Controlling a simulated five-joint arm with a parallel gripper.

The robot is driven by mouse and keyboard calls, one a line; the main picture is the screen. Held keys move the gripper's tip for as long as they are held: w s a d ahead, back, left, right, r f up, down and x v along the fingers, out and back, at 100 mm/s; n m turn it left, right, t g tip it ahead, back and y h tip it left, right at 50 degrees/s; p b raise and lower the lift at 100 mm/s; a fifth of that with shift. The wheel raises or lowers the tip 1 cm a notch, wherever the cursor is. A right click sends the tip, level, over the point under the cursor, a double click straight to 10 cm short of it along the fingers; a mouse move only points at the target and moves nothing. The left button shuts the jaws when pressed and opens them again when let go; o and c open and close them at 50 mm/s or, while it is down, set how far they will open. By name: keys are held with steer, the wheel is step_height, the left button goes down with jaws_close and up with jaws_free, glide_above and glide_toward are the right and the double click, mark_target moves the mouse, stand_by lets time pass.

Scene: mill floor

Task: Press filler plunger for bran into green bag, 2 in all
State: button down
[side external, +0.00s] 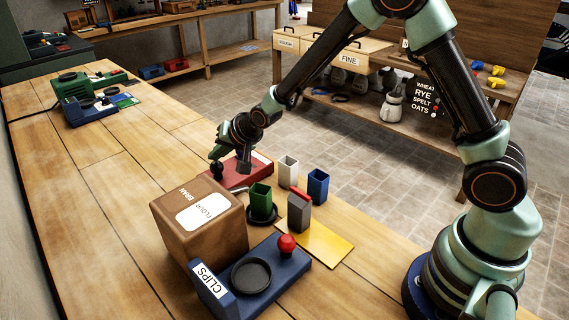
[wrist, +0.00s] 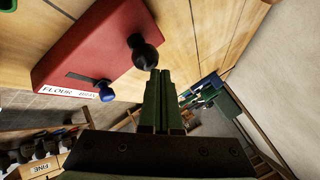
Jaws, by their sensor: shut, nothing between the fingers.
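The red filler (side external: 262,163) sits on the bench behind the brown box. In the wrist view the filler (wrist: 85,50) shows a black ball knob (wrist: 145,52), a blue-knobbed lever (wrist: 105,92) in a slot, and a label reading FLOUR and, less clearly, BRAN. My gripper (wrist: 160,75) is shut and empty, its tips close beside the black knob; I cannot tell if they touch. In the side view my gripper (side external: 244,165) is low over the filler. The green bag (side external: 260,196) stands upright on a black round pad (side external: 262,219) by the spout; its contents are hidden.
A brown box (side external: 199,240) marked BRAN and FLOUR hides part of the filler. A blue CLIPS station (side external: 290,266) with a red knob stands in front. White (side external: 288,172), blue (side external: 318,186) and grey (side external: 299,213) bags stand right, by a yellow sheet (side external: 325,247).

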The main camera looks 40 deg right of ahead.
mark_target(219, 165)
steer(key=shift+f, duration=0.85)
stand_by(0.8)
steer(key=shift+s, duration=0.1)
steer(key=shift+r, duration=1.35)
steer(key=shift+r, duration=2.55)
